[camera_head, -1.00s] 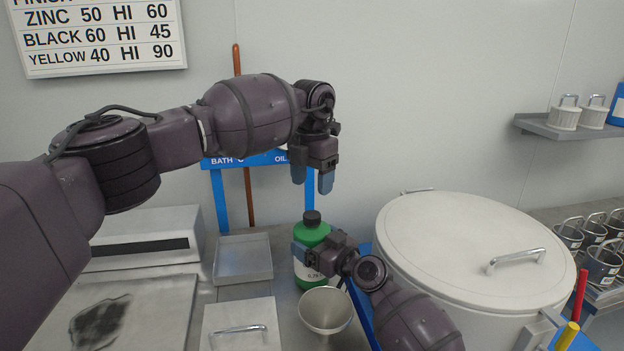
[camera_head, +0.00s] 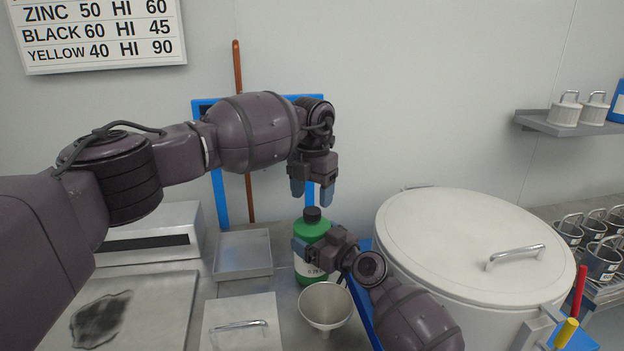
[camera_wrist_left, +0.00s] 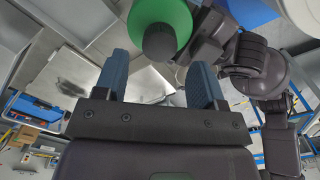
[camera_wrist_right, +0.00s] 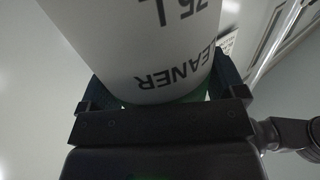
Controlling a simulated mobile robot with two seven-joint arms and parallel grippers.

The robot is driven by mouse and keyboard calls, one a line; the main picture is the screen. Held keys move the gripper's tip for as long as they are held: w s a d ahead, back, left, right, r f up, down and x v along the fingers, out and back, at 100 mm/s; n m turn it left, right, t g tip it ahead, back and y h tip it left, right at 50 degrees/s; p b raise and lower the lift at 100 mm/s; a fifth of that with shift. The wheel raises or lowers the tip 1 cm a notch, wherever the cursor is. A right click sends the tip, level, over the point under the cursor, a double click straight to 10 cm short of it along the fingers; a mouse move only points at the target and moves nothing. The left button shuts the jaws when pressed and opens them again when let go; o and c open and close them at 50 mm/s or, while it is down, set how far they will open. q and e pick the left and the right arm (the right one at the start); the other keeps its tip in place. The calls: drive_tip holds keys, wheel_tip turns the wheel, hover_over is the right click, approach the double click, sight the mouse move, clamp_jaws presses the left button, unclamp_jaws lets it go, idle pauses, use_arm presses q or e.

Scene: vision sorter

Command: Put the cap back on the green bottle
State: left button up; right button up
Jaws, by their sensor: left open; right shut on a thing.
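The green bottle (camera_head: 311,233) stands upright on the bench, with a white label that reads "CLEANER" in the right wrist view (camera_wrist_right: 150,50). The black cap (camera_head: 312,214) sits on top of its neck; I cannot tell how tight it is. The cap also shows in the left wrist view (camera_wrist_left: 160,42). My right gripper (camera_head: 312,247) is shut on the bottle's body from the right. My left gripper (camera_head: 312,197) is open and empty, pointing down just above the cap. In the left wrist view its fingers (camera_wrist_left: 158,80) are apart, with the cap beyond them.
A funnel (camera_head: 326,306) stands in front of the bottle. A large lidded drum (camera_head: 465,240) is close on the right. A shallow metal tray (camera_head: 243,256) and a lidded box (camera_head: 240,312) lie to the left. A blue frame (camera_head: 220,200) stands behind.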

sight(312, 210)
use_arm(q)
drive_tip(key=shift+f, duration=2)
drive_tip(key=shift+c, duration=0.5)
drive_tip(key=c, duration=0.9)
drive_tip(key=o, duration=1.1)
drive_tip(key=shift+o, duration=0.2)
drive_tip(key=shift+r, duration=0.15)
wheel_tip(312, 210, up, 12)
